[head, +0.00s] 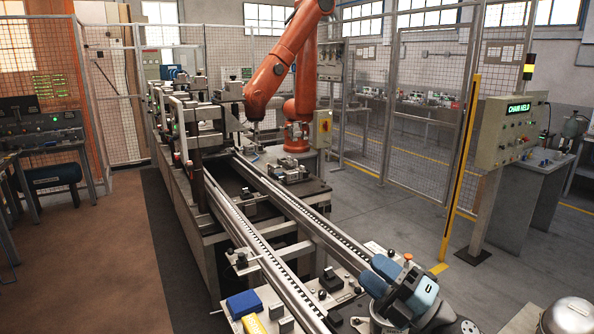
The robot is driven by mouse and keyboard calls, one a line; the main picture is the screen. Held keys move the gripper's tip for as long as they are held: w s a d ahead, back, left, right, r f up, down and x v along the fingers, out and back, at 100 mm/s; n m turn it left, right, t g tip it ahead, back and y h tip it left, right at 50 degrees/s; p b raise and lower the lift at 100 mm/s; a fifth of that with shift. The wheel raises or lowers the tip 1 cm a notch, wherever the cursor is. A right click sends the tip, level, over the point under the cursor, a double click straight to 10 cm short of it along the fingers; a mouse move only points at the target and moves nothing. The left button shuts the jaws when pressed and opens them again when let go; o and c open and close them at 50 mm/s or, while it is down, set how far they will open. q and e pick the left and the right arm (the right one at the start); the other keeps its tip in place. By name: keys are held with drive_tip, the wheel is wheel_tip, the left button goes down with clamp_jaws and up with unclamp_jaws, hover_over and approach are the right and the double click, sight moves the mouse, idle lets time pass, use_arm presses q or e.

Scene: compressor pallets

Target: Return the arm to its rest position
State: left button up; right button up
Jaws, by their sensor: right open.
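My right gripper (379,276) is at the lower right, over the near end of the conveyor. Its blue fingers point up and to the left. It is open, and I see nothing held between the fingers. My right arm's wrist is grey and dark and runs down to the bottom edge. My left gripper is not in view.
Two conveyor rails (297,219) run away from me. An orange robot arm (277,70) stands beyond them. A blue box (244,304) sits at the near end. A panel (507,131) reading "CHAIN HELD" and a yellow post (459,170) stand right. Floor between is clear.

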drive_tip(key=s+d+f+m+h, duration=0.55)
drive_tip(key=f+m+h, duration=0.3)
drive_tip(key=m, duration=0.35)
drive_tip(key=s+d+f+m+h, duration=0.4)
drive_tip(key=d+f+m+h, duration=0.25)
drive_tip(key=m+h, duration=0.4)
drive_tip(key=s+f+m+g+y, duration=0.15)
drive_tip(key=s+f+g, duration=0.35)
drive_tip(key=s, duration=0.5)
drive_tip(key=s+f+m+g, duration=0.3)
drive_tip(key=s+f+g, duration=0.2)
drive_tip(key=s, duration=0.5)
drive_tip(key=w+a+f+t+y+b, duration=0.1)
drive_tip(key=w+a+f+t+b, duration=0.15)
drive_tip(key=f, duration=0.55)
drive_tip(key=w+a+f+n+t+y+b, duration=0.1)
drive_tip(key=a+f+t+b, duration=0.1)
drive_tip(key=f+b, duration=0.35)
drive_tip(key=w+a+f+t+y+b, duration=0.1)
drive_tip(key=w+a+f+t+b, duration=0.1)
drive_tip(key=f, duration=0.7)
wheel_tip(320, 180, up, 11)
drive_tip(key=p, duration=1.2)
drive_tip(key=shift+f+t, duration=0.15)
drive_tip(key=shift+t, duration=0.2)
